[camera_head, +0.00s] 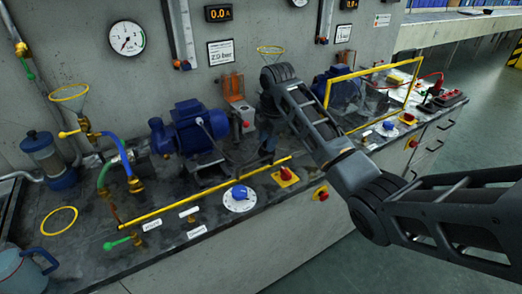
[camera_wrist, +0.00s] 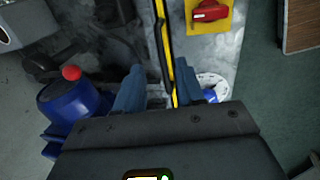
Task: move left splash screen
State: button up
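A long yellow bar (camera_head: 205,190) runs low along the bench front, before the blue left pump (camera_head: 198,130). It looks like the left splash screen's frame; I cannot make out a pane. My gripper (camera_head: 267,138) points down near the bar's right end, partly hidden by my arm. In the wrist view, the yellow bar (camera_wrist: 164,45) with a dark edge passes between the two blue-grey fingers of my gripper (camera_wrist: 158,67). The fingers stand apart with gaps beside the bar, and I see no clear contact.
An upright yellow-framed clear screen (camera_head: 372,92) stands to the right. A red switch on a yellow plate (camera_head: 286,177) and a blue dial (camera_head: 239,194) sit close in front of the bar. A yellow-rimmed funnel (camera_head: 70,95) and a valve with blue hose (camera_head: 122,155) stand left.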

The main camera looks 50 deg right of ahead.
jog(key=f, duration=0.4)
jog(key=w+f, duration=0.1)
jog(key=f, duration=0.1)
jog(key=shift+d+f, duration=0.15)
jog(key=shift+f, duration=0.05)
jog(key=shift+c, duration=0.5)
grip_shut()
